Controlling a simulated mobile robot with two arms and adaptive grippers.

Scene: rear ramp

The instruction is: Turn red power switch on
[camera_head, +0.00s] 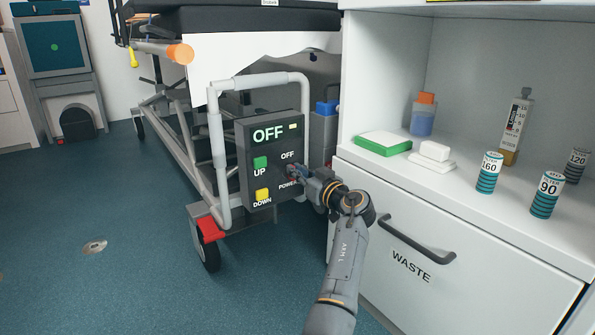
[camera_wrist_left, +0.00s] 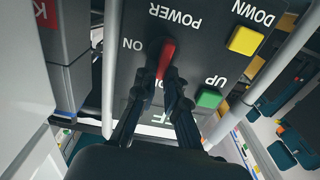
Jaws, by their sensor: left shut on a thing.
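The dark control panel (camera_head: 272,160) is mounted on the grey frame of a wheeled bed. Its screen (camera_head: 273,133) reads OFF. My left gripper (camera_head: 298,172) is at the panel's lower right, by the OFF and POWER labels, and hides most of the switch in the head view. In the left wrist view, which shows the panel upside down, the red power switch (camera_wrist_left: 167,54) is a small lever between the ON and POWER labels. The fingertips of my left gripper (camera_wrist_left: 160,84) are shut on the lever's end. The OFF label is partly hidden. My right gripper is not in view.
A green UP button (camera_head: 260,163) and a yellow DOWN button (camera_head: 262,195) lie left of the switch. A grey tube rail (camera_head: 216,150) surrounds the panel. A white cabinet (camera_head: 470,240) with a handle stands close on the right.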

